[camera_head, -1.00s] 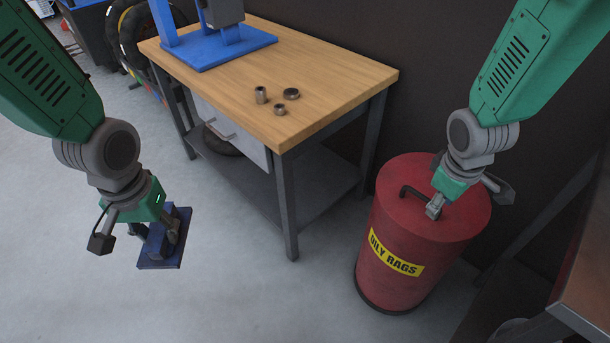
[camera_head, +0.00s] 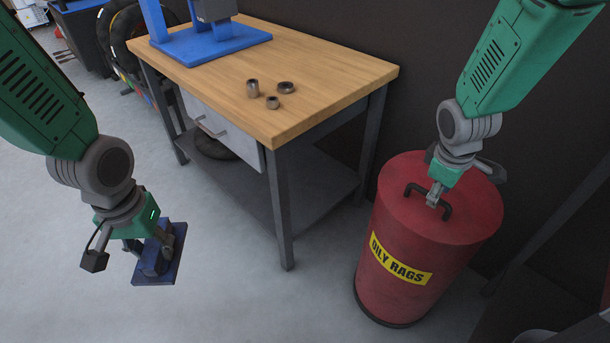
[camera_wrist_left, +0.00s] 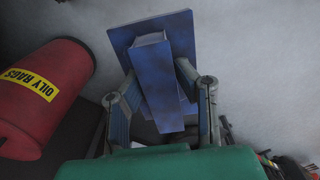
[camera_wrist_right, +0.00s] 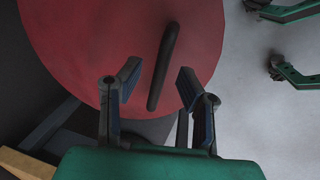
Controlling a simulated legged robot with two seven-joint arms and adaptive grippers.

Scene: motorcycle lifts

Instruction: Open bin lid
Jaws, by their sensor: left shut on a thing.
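The red bin (camera_head: 420,255), labelled OILY RAGS, stands upright on the floor at the right, with its round lid (camera_head: 465,215) closed. A dark bar handle (camera_head: 447,212) rises from the lid; it also shows in the right wrist view (camera_wrist_right: 163,65). My right gripper (camera_head: 433,198) is just over the lid at the handle. Its fingers (camera_wrist_right: 158,82) are open, with the handle between and beyond their tips; I cannot tell whether they touch it. My left gripper (camera_head: 160,248) is shut on a blue block with a flat plate (camera_wrist_left: 160,75), held away from the bin.
A wooden-topped workbench (camera_head: 330,75) stands left of the bin, carrying a blue press frame (camera_head: 215,42) and several small metal parts (camera_head: 265,93). A dark wall is behind the bin. A metal-edged table (camera_head: 585,330) is at lower right. The floor in front is clear.

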